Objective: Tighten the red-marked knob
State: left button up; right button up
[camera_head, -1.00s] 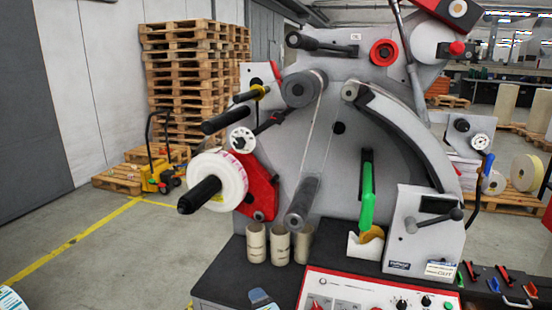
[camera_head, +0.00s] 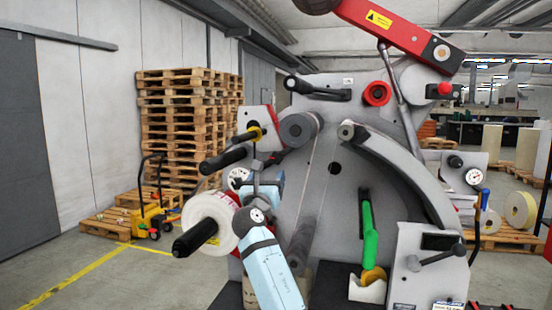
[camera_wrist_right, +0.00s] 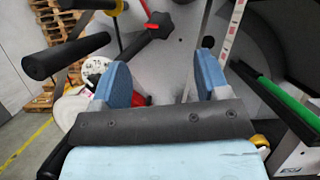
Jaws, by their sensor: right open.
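A black lobed knob with a red mark (camera_wrist_right: 158,24) sits on a dark rod in the right wrist view, beyond the fingertips and roughly between them. In the head view a black knob (camera_head: 275,157), apparently the same one, is small beside the machine's left side, partly behind my arm. My right gripper (camera_wrist_right: 163,62) is open, with its two blue fingers apart and nothing between them. It also shows in the head view (camera_head: 264,182), just below the knob; its fingertips are hard to make out there. My left gripper is not in view.
A white label roll (camera_head: 209,222) on a black-ended spindle stands just left of my right gripper. Black rollers (camera_head: 224,160) stick out above it. The grey machine plate (camera_head: 335,215) is behind. A green handle (camera_head: 370,235) is to the right.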

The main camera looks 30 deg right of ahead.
aim_at(276, 159)
jog(key=p+x, duration=0.1)
jog(key=x, duration=1)
jog(key=c, duration=0.9)
